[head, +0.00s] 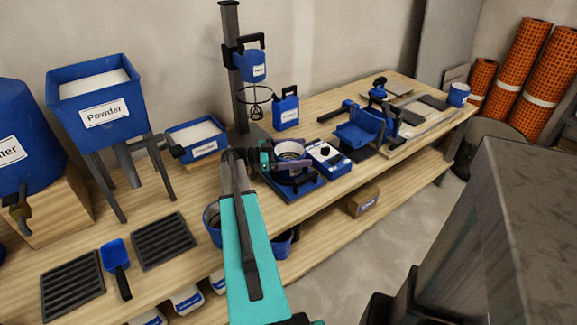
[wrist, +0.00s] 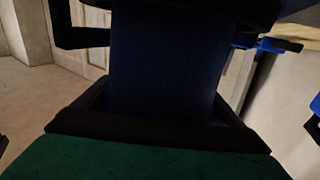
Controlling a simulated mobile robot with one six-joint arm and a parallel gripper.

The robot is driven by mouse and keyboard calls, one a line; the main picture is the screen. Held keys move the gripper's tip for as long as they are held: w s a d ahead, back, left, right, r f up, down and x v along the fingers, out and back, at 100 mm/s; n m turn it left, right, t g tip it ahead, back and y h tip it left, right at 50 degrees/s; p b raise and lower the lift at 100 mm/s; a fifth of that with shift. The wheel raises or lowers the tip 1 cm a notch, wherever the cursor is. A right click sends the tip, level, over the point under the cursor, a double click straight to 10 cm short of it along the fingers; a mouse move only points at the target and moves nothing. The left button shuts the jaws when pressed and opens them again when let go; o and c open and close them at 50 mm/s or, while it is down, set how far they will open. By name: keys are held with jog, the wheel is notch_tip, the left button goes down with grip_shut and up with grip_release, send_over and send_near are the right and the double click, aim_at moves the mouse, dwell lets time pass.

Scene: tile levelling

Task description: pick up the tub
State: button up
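The tub (head: 291,149) is a round container with a pale rim and dark outside. It stands on a blue base on the bench in the head view. My gripper (head: 268,158) is at its left side, at the end of my teal arm. In the wrist view, a dark blue part (wrist: 165,70), likely of the tub, fills the space between my two dark fingers (wrist: 163,105). I cannot tell whether the fingers press on it or stand just clear. The arm and gripper hide part of the tub's near left side.
A blue box with a knob (head: 327,157) stands close on the tub's right. A mixer stand (head: 238,90) rises behind, with a blue jug (head: 286,111) beside it. A powder tray (head: 196,140) is to the left. Dark slotted mats (head: 163,240) and a blue scoop (head: 115,254) lie front left.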

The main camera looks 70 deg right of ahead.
jog(key=c, duration=1.8)
jog(key=shift+o, duration=0.2)
jog(key=shift+r, duration=0.15)
jog(key=shift+r, duration=4.95)
